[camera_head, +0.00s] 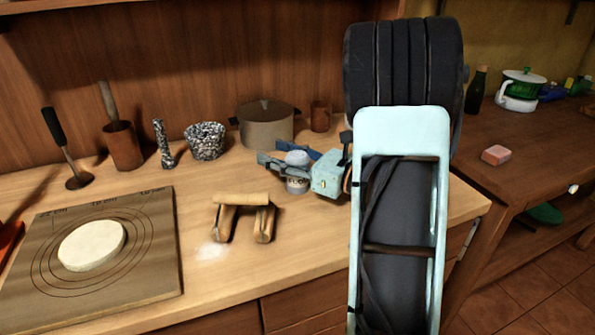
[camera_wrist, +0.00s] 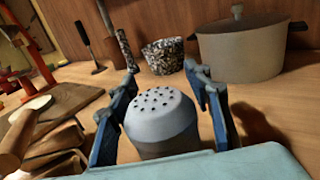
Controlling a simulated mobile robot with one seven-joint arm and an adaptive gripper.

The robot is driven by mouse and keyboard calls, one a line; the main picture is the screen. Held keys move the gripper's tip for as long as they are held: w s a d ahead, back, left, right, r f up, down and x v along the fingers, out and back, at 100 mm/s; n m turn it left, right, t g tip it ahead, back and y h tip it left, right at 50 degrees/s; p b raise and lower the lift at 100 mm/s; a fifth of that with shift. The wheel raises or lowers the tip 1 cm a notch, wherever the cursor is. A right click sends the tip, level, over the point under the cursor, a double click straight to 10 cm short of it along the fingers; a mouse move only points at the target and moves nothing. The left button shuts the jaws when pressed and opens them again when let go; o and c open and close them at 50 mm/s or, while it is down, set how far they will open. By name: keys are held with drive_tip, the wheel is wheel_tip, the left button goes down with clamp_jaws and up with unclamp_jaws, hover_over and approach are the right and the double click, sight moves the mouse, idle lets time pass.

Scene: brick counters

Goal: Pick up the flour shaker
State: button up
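The flour shaker (camera_head: 298,178) is a small light container with a grey domed lid, upright on the wooden counter. In the wrist view the shaker (camera_wrist: 162,122) shows its lid with several dark holes, close in front of the camera. My gripper (camera_head: 289,160) reaches in from the right, low over the counter. In the wrist view its two blue fingers (camera_wrist: 160,88) stand apart, one on each side of the shaker. A gap shows between the lid and the right finger; the left finger is very near the shaker, and I cannot tell whether it touches.
A lidded pot (camera_head: 265,127) and a speckled bowl (camera_head: 205,140) stand behind. A board (camera_head: 150,262) with dough (camera_head: 92,245) lies at the left. A second counter (camera_head: 535,145) stands at the right.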

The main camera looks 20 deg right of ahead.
clamp_jaws()
idle(0.3)
